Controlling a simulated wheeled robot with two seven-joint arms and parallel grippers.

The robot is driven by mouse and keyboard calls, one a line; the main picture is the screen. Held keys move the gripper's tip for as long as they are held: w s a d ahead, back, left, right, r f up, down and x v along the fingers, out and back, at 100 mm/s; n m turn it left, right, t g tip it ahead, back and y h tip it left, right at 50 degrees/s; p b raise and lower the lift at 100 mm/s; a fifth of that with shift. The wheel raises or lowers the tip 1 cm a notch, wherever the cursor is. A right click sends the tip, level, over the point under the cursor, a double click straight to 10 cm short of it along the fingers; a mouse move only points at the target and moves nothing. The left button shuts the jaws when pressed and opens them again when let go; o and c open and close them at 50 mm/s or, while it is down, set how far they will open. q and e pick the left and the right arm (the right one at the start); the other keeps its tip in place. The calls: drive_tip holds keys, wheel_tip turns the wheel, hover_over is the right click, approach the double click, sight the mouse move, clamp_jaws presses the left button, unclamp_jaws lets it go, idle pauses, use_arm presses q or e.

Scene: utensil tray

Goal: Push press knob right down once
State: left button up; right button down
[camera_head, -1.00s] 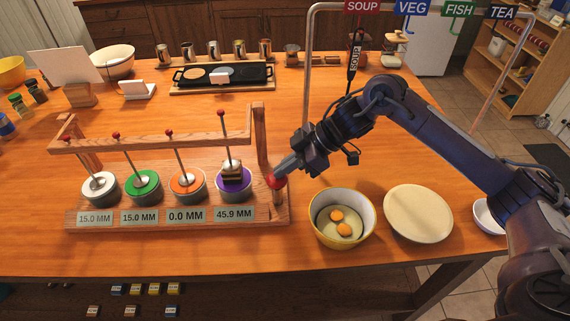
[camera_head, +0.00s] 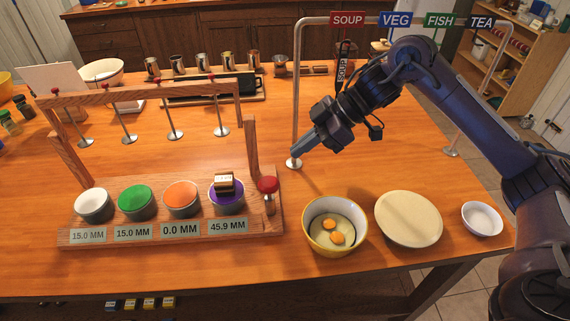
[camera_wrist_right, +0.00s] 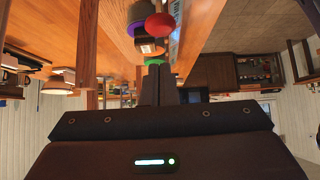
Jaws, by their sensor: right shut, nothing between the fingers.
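The wooden press (camera_head: 160,234) stands at the left front of the table. Its red knob (camera_head: 268,185) is at the right end, on a short metal stem, and also shows in the right wrist view (camera_wrist_right: 160,25). The press bar (camera_head: 150,93) is raised, and its metal plungers hang clear above the white, green, orange and purple pads. A small layered block (camera_head: 224,183) sits on the purple pad (camera_head: 226,203). My right gripper (camera_head: 296,156) is shut and empty, above and right of the red knob, apart from it. My left gripper is not in view.
Displays in front of the pads read 15.0, 15.0, 0.0 and 45.9 MM. A yellow bowl with egg yolks (camera_head: 335,245), a cream plate (camera_head: 408,219) and a white bowl (camera_head: 482,219) stand at right front. A metal rack post (camera_head: 296,100) rises behind my gripper.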

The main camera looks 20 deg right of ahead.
drive_tip(key=shift+v, duration=1.15)
drive_tip(key=shift+r, duration=0.1)
